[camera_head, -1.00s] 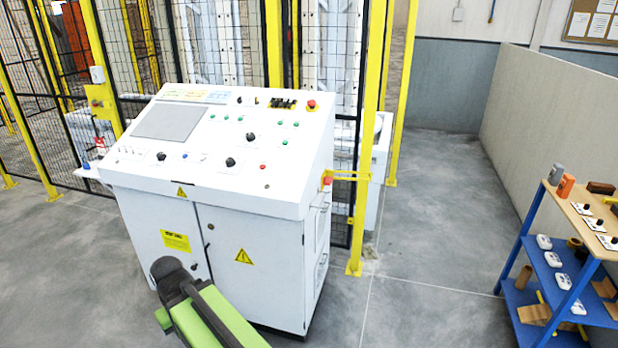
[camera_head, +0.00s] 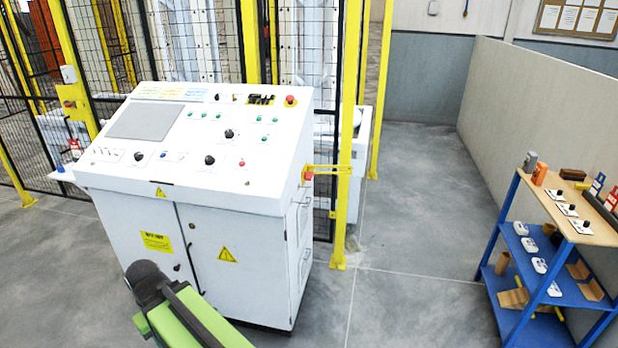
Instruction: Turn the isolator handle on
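A white control cabinet (camera_head: 240,232) with a sloped panel stands left of centre. No part is clearly readable as the isolator handle. A yellow box with a red part (camera_head: 69,103) is on the fence post at the left. My green and dark arm shows at the bottom, in front of the cabinet. My gripper is not visible.
Yellow-framed mesh fencing (camera_head: 348,130) stands behind the cabinet. A blue shelf unit (camera_head: 497,230) with switches and small parts is at the right, before a grey partition wall (camera_head: 540,110). The grey floor (camera_head: 415,215) between cabinet and shelf is clear.

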